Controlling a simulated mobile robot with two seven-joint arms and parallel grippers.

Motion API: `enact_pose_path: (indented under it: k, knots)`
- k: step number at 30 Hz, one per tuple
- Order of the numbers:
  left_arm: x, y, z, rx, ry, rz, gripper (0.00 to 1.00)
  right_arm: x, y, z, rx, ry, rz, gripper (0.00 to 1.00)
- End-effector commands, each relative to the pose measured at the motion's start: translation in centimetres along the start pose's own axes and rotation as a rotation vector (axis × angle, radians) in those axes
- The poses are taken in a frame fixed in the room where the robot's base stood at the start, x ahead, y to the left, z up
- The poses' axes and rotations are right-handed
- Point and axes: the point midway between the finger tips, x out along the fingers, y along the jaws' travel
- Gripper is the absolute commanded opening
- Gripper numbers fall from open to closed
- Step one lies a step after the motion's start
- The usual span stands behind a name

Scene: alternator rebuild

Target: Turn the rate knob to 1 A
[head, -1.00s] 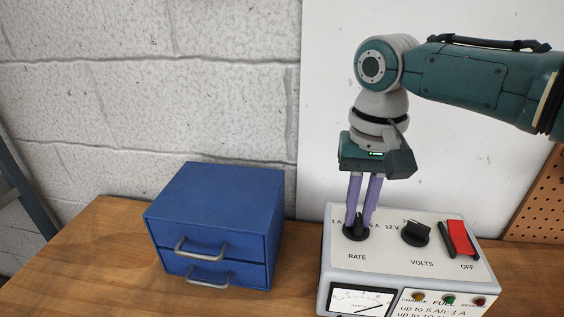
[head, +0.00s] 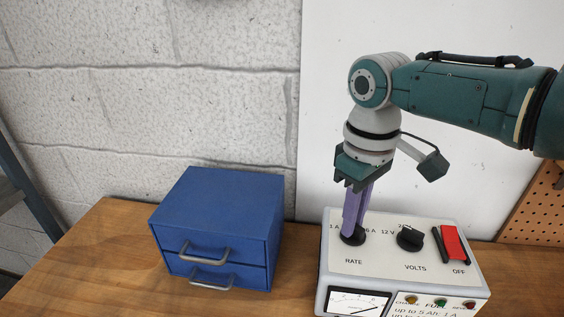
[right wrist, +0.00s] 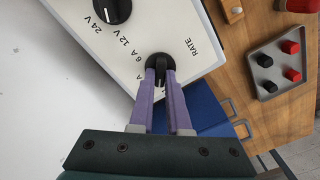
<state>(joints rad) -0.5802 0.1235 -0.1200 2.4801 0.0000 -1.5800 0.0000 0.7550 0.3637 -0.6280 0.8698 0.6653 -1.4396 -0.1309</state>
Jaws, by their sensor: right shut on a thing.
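The charger (head: 385,258) is a pale box with a RATE knob, a VOLTS knob and a red switch on top. The black RATE knob (head: 353,239) sits at the top's left, between the marks 1 A and 6 A. My right gripper (head: 352,230) points down with its purple fingers shut on this knob. In the right wrist view both fingertips (right wrist: 160,70) close on the raised black grip of the RATE knob (right wrist: 158,60). The fingers partly hide the knob and the 1 A mark there, so I cannot tell its exact setting. My left gripper is not in view.
The VOLTS knob (head: 411,238) and red switch (head: 453,241) stand right of the RATE knob. A blue drawer cabinet (head: 215,205) stands to the left. The right wrist view also shows a grey tray (right wrist: 262,91) with red and black pieces. Open bench lies left of the cabinet.

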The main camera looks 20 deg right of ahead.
Motion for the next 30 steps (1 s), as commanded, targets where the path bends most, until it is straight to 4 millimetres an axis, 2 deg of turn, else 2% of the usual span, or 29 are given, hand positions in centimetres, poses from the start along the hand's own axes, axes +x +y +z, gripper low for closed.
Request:
enact_pose_path:
  k: [10,27,28,30]
  knots:
    - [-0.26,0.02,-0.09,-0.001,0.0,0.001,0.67,-0.06,-0.13,-0.05,-0.156,0.002,-0.001,0.0]
    - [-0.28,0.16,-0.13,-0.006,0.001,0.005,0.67,-0.06,-0.16,-0.07,-0.192,0.002,-0.001,0.0]
    - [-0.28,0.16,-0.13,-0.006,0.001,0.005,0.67,-0.06,-0.16,-0.07,-0.192,0.002,-0.001,0.16]
    - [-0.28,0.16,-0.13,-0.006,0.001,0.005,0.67,-0.06,-0.15,-0.07,-0.191,0.002,-0.001,0.24]
